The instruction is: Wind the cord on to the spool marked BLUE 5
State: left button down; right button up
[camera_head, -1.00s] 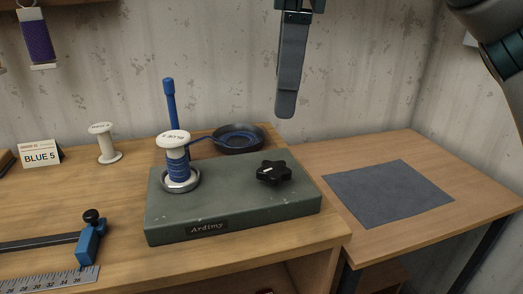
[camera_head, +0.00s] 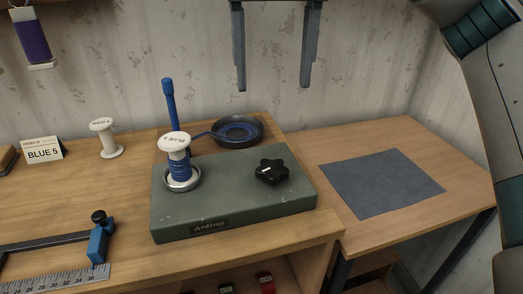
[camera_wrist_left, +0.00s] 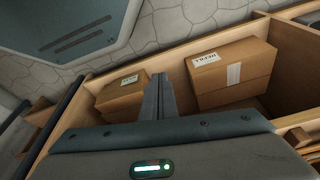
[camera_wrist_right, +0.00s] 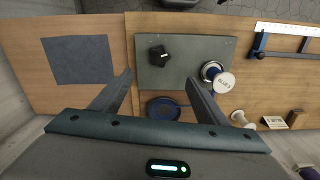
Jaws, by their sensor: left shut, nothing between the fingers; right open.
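A spool (camera_head: 176,143) with a white flange sits upright in the metal cup of the green winder (camera_head: 235,205), with blue cord wound on its core. Its printed top is hard to read. The blue cord (camera_head: 200,135) runs past a blue post (camera_head: 171,105) to a coil in a dark dish (camera_head: 258,139). A black star knob (camera_head: 271,171) is on the winder's top. My right gripper (camera_head: 273,88) is open and empty, high above and behind the knob; the right wrist view shows knob (camera_wrist_right: 158,56) and spool (camera_wrist_right: 224,82). My left gripper (camera_wrist_left: 160,78) is shut and empty, above cardboard boxes.
A card reading BLUE 5 (camera_head: 42,150) and an empty white spool (camera_head: 107,138) stand left of the winder. A blue clamp (camera_head: 99,240) and steel ruler (camera_head: 60,278) lie at front left. The side table (camera_head: 420,165) holds only a grey mat (camera_head: 381,183).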

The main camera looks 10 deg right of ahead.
pick_arm(q)
jog(key=shift+s+a, duration=0.2)
jog(key=shift+s, duration=0.05)
pick_arm(e)
jog(key=shift+n, duration=0.4)
jog(key=shift+f, duration=0.15)
jog(key=b, duration=0.2)
send_near(271, 167)
notch_tip(271, 167, down, 7)
jog(key=shift+r, duration=0.15)
pick_arm(q)
jog(key=shift+w+d+r+t+h, duration=0.2)
jog(key=shift+w+d+r+t, duration=0.05)
jog(key=shift+d, duration=0.35)
jog(key=shift+w+d+r+t+h, duration=0.2)
jog(key=shift+w+d+r+t, duration=0.05)
jog(key=shift+d, duration=0.35)
pick_arm(e)
jog(key=shift+f, duration=0.7)
jog(key=c, duration=0.8)
pick_arm(q)
jog(key=shift+w+r, duration=0.2)
jog(key=shift+w, duration=0.3)
pick_arm(e)
jog(key=shift+c, duration=1.2)
